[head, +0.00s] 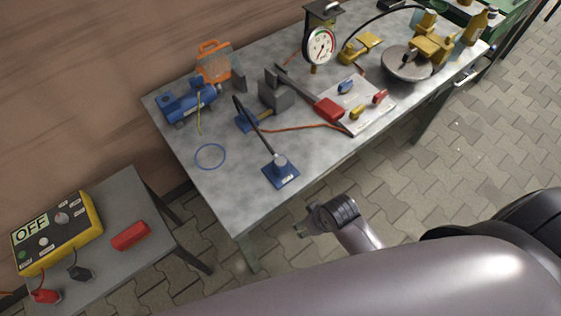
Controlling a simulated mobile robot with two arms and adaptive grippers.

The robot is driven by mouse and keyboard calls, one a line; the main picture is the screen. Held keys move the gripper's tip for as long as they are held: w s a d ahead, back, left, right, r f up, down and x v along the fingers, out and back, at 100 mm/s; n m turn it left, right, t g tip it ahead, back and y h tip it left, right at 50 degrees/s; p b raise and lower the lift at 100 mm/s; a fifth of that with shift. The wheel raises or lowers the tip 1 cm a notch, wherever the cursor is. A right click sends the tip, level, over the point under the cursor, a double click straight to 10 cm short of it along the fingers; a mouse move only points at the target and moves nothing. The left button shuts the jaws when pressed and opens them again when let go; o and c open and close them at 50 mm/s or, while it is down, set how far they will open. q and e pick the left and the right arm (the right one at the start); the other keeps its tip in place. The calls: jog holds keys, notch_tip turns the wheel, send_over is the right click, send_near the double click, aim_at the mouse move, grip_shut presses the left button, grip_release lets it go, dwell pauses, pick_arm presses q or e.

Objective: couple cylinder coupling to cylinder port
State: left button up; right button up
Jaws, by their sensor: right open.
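My right gripper (303,229) is open and empty, over the paved floor in front of the workbench's near edge. It is apart from everything on the bench. A black hose (258,132) stands up in an arc from a grey fitting on a blue plate (281,176) near the front left of the bench. Another black hose (374,20) arcs from near the dial gauge (320,47) towards yellow fittings (432,44) on a round grey base. I cannot tell for sure which parts are the cylinder coupling and cylinder port. My left gripper is not in view.
The grey workbench (228,190) holds a blue motor-like unit (187,103), an orange case (214,60), a vice-like grey block (275,92) and a white board (352,122). A side table (128,205) carries a yellow "OFF" box (57,233) and a red block (131,236). The bench's front left is mostly clear.

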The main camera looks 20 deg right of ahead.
jog(key=w+a+r+n, duration=0.2)
jog(key=r, duration=0.3)
jog(key=w+a+r+n+y, duration=0.1)
jog(key=w+a+r+n, duration=0.1)
jog(key=a+r, duration=0.1)
jog(key=w+a+r+n+y+p, duration=0.1)
jog(key=w+a+r, duration=0.1)
jog(key=r, duration=0.4)
jog(key=shift+w+a+r+n, duration=0.15)
jog(key=shift+r+n, duration=0.15)
jog(key=shift+n, duration=0.1)
jog(key=w+a+r+n+g, duration=0.1)
jog(key=w+a+r+n, duration=0.15)
jog(key=r+n, duration=0.2)
notch_tip(320, 180, up, 11)
jog(key=n+g+h, duration=0.2)
jog(key=n+g, duration=0.1)
jog(key=n, duration=0.5)
send_over(279, 161)
jog(key=d, duration=0.2)
jog(key=shift+w+f, duration=0.2)
jog(key=shift+w, duration=0.1)
jog(key=f, duration=0.4)
jog(key=a+f+p, duration=0.1)
jog(key=f, duration=0.3)
jog(key=f+p, duration=0.1)
jog(key=f, duration=0.3)
jog(key=shift+s+a+f, duration=0.1)
jog(key=shift+s+a, duration=0.1)
jog(key=shift+a, duration=0.05)
